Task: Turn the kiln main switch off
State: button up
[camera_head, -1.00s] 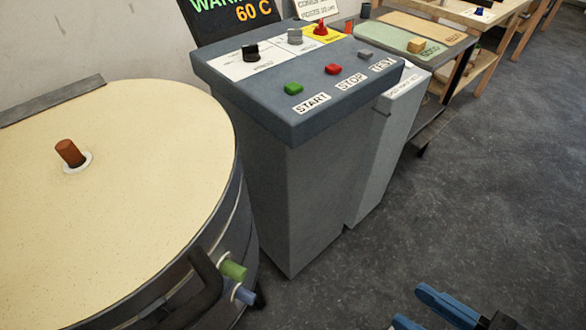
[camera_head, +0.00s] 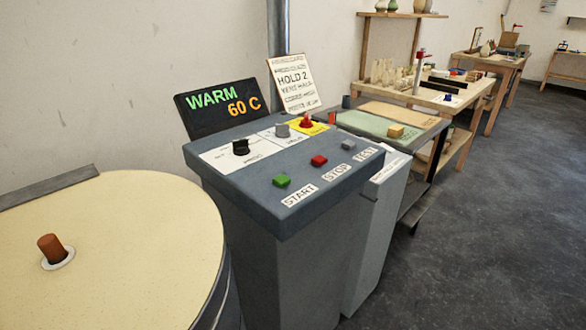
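The kiln control console (camera_head: 290,225) stands in the middle, a grey pedestal with a sloped top. On its top sit a black knob (camera_head: 241,147), a grey knob (camera_head: 282,130) and a red switch handle (camera_head: 306,121) on a yellow plate. Along its front edge are a green START button (camera_head: 281,181), a red STOP button (camera_head: 319,160) and a grey TEST button (camera_head: 348,144). The small labels by the knobs are too fine to read. My gripper is not in the current view.
The round cream-topped kiln (camera_head: 120,240) with a brown plug (camera_head: 51,246) stands at the left. A display (camera_head: 224,106) reads WARM 60 C, beside a card (camera_head: 293,86) reading HOLD 2. Workbenches (camera_head: 440,97) line the wall behind. The floor (camera_head: 480,230) at right is clear.

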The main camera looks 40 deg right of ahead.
aim_at(305, 123)
jog(key=i+l, duration=0.1)
jog(key=l, duration=0.8)
jog(key=i+l, duration=0.1)
jog(key=l, duration=0.85)
jog(key=i+l, duration=0.1)
jog(key=l, duration=0.35)
jog(key=i+l, duration=0.1)
jog(key=l, duration=0.35)
jog(key=i+l, duration=0.1)
jog(key=l, duration=0.4)
jog(key=i+l, duration=0.1)
jog(key=l, duration=0.35)
jog(key=i+j, duration=0.2)
jog(key=k+j+u, duration=0.05)
